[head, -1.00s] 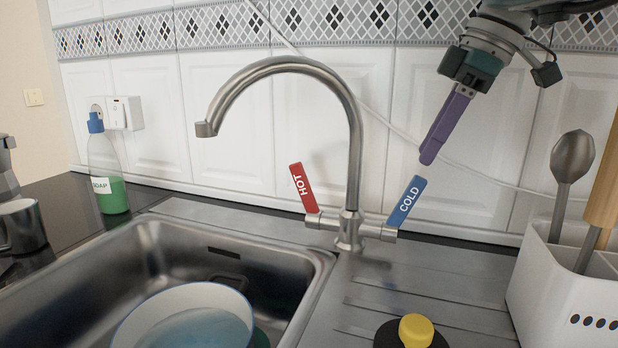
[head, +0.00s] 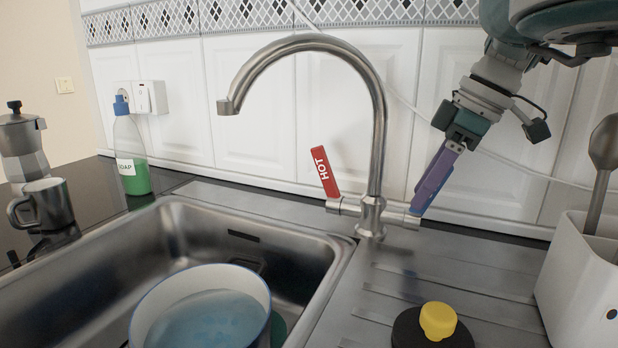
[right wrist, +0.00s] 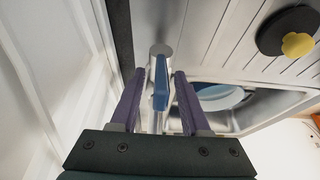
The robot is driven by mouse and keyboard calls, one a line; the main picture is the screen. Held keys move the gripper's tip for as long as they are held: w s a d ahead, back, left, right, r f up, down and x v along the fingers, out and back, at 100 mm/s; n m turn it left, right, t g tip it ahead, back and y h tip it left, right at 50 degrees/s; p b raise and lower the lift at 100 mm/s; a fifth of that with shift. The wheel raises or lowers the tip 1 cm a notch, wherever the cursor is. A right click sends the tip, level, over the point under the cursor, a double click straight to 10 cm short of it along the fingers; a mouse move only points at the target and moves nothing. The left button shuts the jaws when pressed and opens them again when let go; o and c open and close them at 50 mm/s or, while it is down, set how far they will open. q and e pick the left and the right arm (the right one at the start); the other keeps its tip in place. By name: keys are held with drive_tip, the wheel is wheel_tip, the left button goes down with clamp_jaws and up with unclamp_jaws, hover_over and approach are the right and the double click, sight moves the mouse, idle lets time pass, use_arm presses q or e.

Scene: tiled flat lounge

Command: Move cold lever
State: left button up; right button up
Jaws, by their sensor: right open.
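The steel faucet (head: 378,140) stands behind the sink. Its red HOT lever (head: 324,172) tilts up to the left. The blue cold lever (head: 416,207) on the right side is mostly hidden by my right gripper (head: 426,196) in the head view. In the right wrist view, the cold lever (right wrist: 161,88) lies between the two purple fingers of my right gripper (right wrist: 158,78). These fingers are open, with a gap visible on each side of the lever. My left gripper is not in view.
The steel sink (head: 310,248) holds a bowl (head: 255,282). A soap bottle (head: 130,150), mug (head: 45,203) and moka pot (head: 22,148) stand at the left. A yellow-knobbed black object (head: 438,320) and white utensil holder (head: 580,285) are at the right. The tiled wall is close behind.

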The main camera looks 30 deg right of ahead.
drive_tip(key=shift+c, duration=0.3)
clamp_jaws()
idle(1.0)
